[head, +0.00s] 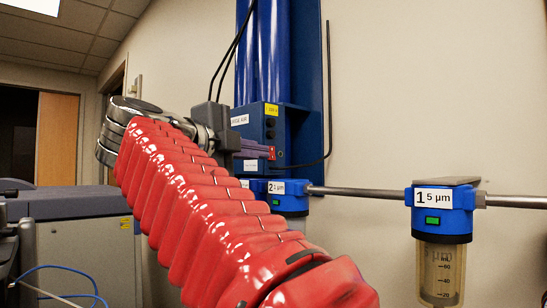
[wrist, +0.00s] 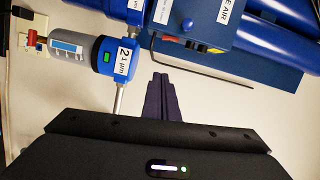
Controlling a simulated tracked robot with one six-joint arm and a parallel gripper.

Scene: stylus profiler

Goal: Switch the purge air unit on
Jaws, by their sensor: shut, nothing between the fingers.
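The purge air unit is a blue box (head: 258,128) with a white label, fixed beside tall blue cylinders on the wall. It also shows at the top right of the wrist view (wrist: 230,22), its label partly cut off. Its narrow face carries a yellow tag (head: 271,109), dark round fittings (head: 270,128) and a red part (head: 272,153). I cannot tell the switch's position. My gripper (wrist: 160,76) has dark purple fingers, shut and empty. In the wrist view the fingertips lie just below the unit's red end. In the head view the gripper (head: 262,151) overlaps the unit's lower part; contact cannot be told.
A filter labelled 2, 1 µm (wrist: 88,52) hangs close left of my fingers in the wrist view. A filter labelled 1, 5 µm (head: 443,215) hangs farther right on a metal pipe (head: 360,192). A thin black tube (head: 329,90) runs beside the unit. Grey equipment (head: 85,235) stands left.

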